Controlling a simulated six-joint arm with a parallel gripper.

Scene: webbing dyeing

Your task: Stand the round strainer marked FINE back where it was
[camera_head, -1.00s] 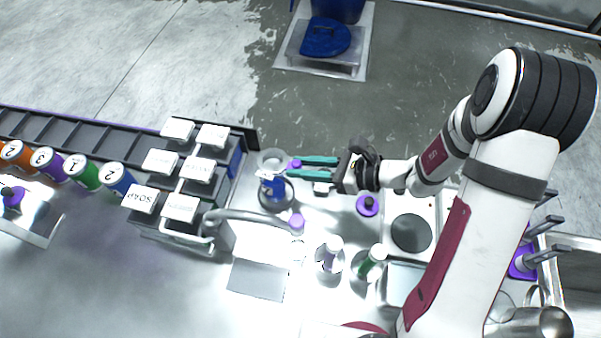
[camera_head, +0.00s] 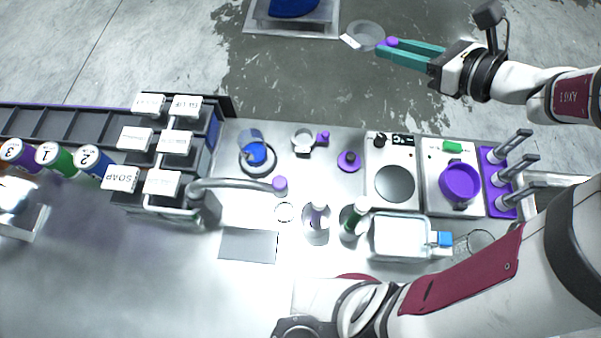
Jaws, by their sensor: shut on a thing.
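My gripper (camera_head: 384,50) has teal fingers shut on the purple knob (camera_head: 391,42) of a round strainer. The strainer (camera_head: 366,34) has a pale, see-through disc and a small white tag, whose marking is too small to read. It is held out past the bench's far edge, apart from everything on the bench. A second small round piece (camera_head: 303,142) with a white tag and a purple knob is on the bench near its far edge. A purple round base (camera_head: 349,160) with a dark centre is right of it and looks empty.
A clear vessel with blue content (camera_head: 257,154) stands left. A hotplate (camera_head: 394,183), a scale with a purple bowl (camera_head: 460,183) and a purple rack with grey posts (camera_head: 498,200) stand right. Bottles (camera_head: 354,218) and a clear tray (camera_head: 399,238) are nearer.

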